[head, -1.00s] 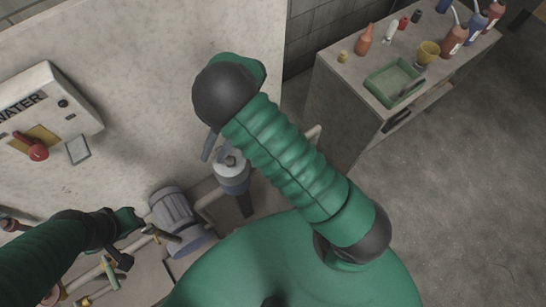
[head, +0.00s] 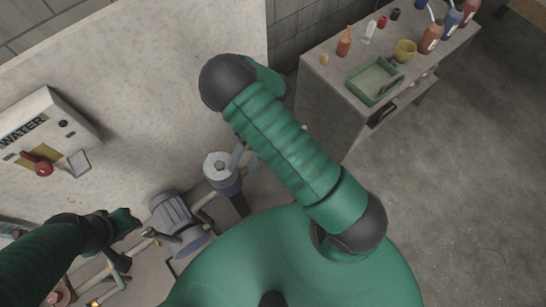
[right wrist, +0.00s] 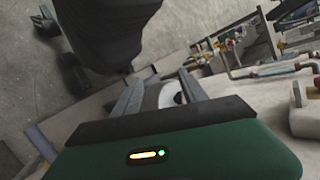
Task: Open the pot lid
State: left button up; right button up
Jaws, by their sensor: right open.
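The pot (head: 225,180) is a grey upright cylinder beside the wall, with a pale round lid (head: 212,167) that has a nut-like centre. My right gripper (head: 243,157) shows only in part, its grey fingers just right of the lid; my forearm hides the rest. In the right wrist view the fingers (right wrist: 160,82) are apart, with a pale round part of the pot (right wrist: 168,95) seen between them. No grip on the lid shows; whether a finger touches it I cannot tell. My left gripper (head: 122,222) is at the lower left, its jaws unclear.
A blue-grey motor (head: 172,212) and pipes (head: 120,280) lie left of the pot. A WATER box (head: 45,140) with a red knob is on the wall. A bench (head: 335,85) with bottles and a green tray (head: 375,80) stands at the right. The floor at right is clear.

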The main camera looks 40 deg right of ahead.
pick_arm(q)
jog(key=r+p, duration=0.2)
jog(key=a+r+p, duration=0.1)
jog(key=r+p, duration=0.2)
jog(key=shift+w+a+r, duration=0.1)
jog(key=shift+w+r, duration=0.05)
jog(key=shift+r, duration=0.15)
pick_arm(e)
jog(key=s+d, duration=0.5)
jog(key=shift+s+d, duration=0.15)
jog(key=shift+s, duration=0.25)
pick_arm(q)
jog(key=shift+a, duration=0.25)
pick_arm(e)
jog(key=shift+a, duration=0.2)
